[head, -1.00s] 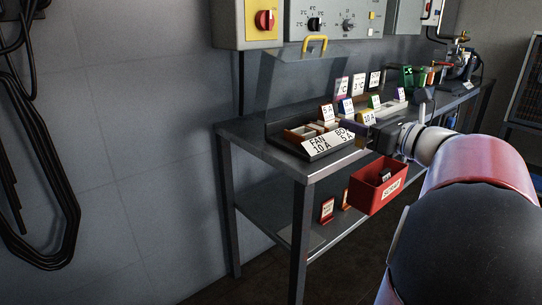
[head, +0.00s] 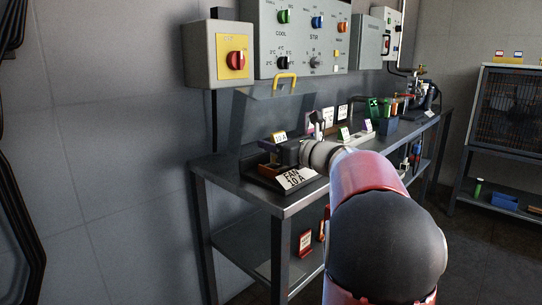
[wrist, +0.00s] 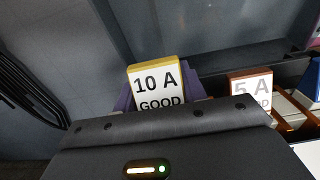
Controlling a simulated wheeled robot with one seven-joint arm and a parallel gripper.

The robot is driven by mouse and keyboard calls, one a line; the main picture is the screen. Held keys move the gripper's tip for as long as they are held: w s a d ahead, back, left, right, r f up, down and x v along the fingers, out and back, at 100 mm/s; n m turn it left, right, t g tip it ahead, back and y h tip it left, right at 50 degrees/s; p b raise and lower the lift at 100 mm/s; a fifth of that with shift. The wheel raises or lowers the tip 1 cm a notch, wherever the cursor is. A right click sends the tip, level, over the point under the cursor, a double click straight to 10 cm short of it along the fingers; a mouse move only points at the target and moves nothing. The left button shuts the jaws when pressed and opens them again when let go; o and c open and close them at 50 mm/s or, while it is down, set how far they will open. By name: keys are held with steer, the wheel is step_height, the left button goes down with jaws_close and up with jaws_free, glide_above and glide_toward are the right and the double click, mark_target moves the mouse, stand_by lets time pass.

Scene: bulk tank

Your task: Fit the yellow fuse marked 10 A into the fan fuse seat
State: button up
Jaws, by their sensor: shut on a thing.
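The yellow fuse (wrist: 157,72), marked 10 A GOOD, stands upright in my gripper in the wrist view. Its top also shows in the head view (head: 280,136). My gripper (head: 284,150) is shut on it, above the back of the black fuse block. A label reading FAN 10 A (head: 294,178) is on the block's front. The fan fuse seat and the fuse's lower end are hidden by my gripper, so I cannot tell whether they touch. A brown-edged 5 A fuse (wrist: 251,88) stands upright to the right in the wrist view.
The fuse block sits near the left end of a grey metal bench (head: 232,178). Several small labelled cards and a green-topped holder (head: 376,108) stand farther right. A control panel (head: 300,40) hangs above. A red tag (head: 305,242) is on the lower shelf.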

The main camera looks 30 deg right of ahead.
mark_target(271, 155)
steer(key=f, duration=0.2)
steer(key=w+f+b, duration=0.1)
steer(key=shift+w+a, duration=0.1)
steer(key=shift+a, duration=0.15)
steer(key=shift+f, duration=0.25)
steer(key=shift+f, duration=0.2)
steer(key=o, duration=1)
steer(key=shift+c, duration=0.2)
steer(key=shift+r, duration=0.1)
